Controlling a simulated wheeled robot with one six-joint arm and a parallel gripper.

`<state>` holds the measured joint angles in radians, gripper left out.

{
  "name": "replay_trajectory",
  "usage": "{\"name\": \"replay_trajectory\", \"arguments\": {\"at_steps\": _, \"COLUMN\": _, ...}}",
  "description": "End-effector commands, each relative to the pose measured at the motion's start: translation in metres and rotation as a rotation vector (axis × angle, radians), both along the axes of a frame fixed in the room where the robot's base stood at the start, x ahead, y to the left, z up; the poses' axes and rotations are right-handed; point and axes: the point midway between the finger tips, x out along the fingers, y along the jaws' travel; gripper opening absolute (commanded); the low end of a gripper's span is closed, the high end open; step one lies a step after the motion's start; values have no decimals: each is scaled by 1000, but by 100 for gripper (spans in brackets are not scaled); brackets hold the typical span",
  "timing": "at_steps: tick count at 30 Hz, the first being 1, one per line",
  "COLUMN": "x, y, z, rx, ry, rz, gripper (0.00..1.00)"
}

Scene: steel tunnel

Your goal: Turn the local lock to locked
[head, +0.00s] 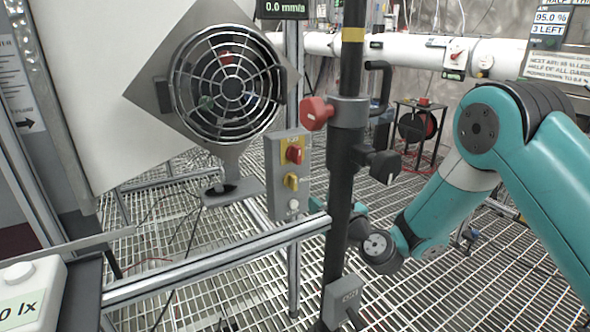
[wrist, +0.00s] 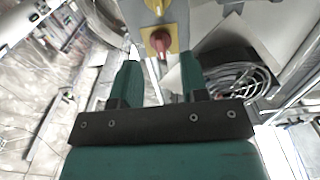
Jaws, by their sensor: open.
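A grey control box (head: 272,178) is fixed to a metal post in the head view. It carries a red knob (head: 293,152) on a yellow plate, a yellow knob (head: 291,182) below it and a white button (head: 293,204) at the bottom. I cannot read which is the local lock. In the wrist view the red knob (wrist: 160,42) lies beyond and between my fingertips, with the yellow knob (wrist: 156,6) at the top edge. My gripper (wrist: 159,72) is open and empty, apart from the knobs. In the head view the dark post mostly hides it.
A caged fan (head: 229,83) is left of the box. A horizontal rail (head: 215,262) runs below the box. Open grating floor lies behind.

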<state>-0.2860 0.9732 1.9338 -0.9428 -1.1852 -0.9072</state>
Motion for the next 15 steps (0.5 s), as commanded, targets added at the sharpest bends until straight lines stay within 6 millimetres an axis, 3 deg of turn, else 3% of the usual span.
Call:
{"name": "replay_trajectory", "arguments": {"at_steps": 2, "x": 11, "y": 9, "z": 9, "rx": -1, "ry": -3, "rz": 2, "gripper": 40}}
{"name": "replay_trajectory", "arguments": {"at_steps": 15, "x": 81, "y": 56, "z": 1, "rx": 1, "ry": -3, "rz": 2, "gripper": 40}}
